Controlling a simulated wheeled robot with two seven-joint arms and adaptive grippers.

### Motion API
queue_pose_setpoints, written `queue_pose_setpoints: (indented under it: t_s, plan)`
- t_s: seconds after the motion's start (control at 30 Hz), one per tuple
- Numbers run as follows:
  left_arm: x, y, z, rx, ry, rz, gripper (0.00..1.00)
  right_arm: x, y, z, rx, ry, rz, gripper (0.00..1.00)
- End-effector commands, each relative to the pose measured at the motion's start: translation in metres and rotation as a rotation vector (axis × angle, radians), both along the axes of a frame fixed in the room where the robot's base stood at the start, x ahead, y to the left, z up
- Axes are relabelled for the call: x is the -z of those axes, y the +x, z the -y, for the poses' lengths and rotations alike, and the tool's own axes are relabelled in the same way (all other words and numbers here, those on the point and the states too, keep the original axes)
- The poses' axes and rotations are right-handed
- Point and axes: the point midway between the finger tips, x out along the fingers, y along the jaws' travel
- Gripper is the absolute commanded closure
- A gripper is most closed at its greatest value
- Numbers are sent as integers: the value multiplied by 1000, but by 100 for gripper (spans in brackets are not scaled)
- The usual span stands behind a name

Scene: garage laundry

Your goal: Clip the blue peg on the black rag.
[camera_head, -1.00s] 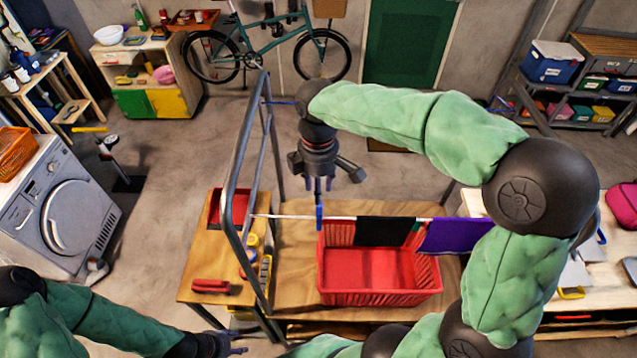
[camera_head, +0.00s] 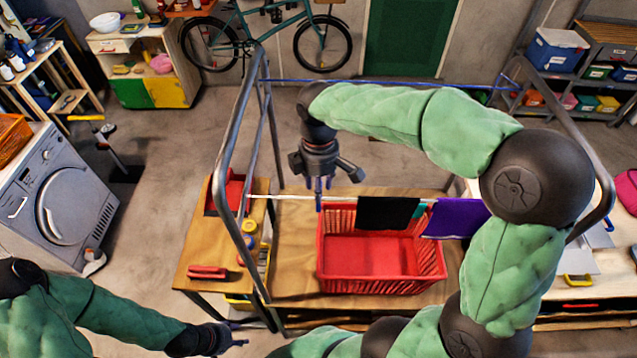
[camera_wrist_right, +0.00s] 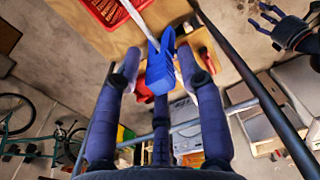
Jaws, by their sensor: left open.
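The blue peg (camera_wrist_right: 160,68) is at the white line, between the spread fingers of my right gripper (camera_wrist_right: 158,60) in the right wrist view. Small gaps seem to show beside it, and the fingers do not look closed on it. In the head view my right gripper (camera_head: 321,190) points down at the line, left of the black rag (camera_head: 388,213). The rag hangs over the line above the red basket, apart from the peg. My left gripper (camera_head: 235,341) is open and empty at the lower left, away from the rack.
A purple cloth (camera_head: 455,219) hangs right of the rag, with a teal piece (camera_head: 420,209) between them. The red basket (camera_head: 381,287) stands on the table below. The grey rack frame (camera_head: 233,150) rises at the left. A wooden side table (camera_head: 212,255) stands beside it.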

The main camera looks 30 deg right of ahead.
Motion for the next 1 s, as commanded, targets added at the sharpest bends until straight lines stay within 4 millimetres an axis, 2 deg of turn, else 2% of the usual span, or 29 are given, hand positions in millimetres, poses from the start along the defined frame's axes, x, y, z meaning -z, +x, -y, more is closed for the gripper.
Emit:
queue_pose_setpoints:
  t_s: [0.03, 0.07, 0.17, 0.2, 0.57, 1.0]
  plan:
    - [0, 0, 0, 0, 0, 0, 51, 0, 0, 0, 0, 0, 0, 61]
    - [0, 0, 0, 0, 0, 0, 51, 0, 0, 0, 0, 0, 0, 66]
    - [0, 0, 0, 0, 0, 0, 51, 0, 0, 0, 0, 0, 0, 95]
    - [0, 0, 0, 0, 0, 0, 51, 0, 0, 0, 0, 0, 0, 100]
    - [-2, 0, 0, 0, 0, 0, 51, -3, 0, 0, 0, -1, 1, 100]
    - [-17, 0, 0, 0, 0, 0, 51, -22, 0, 0, 0, 0, 2, 100]
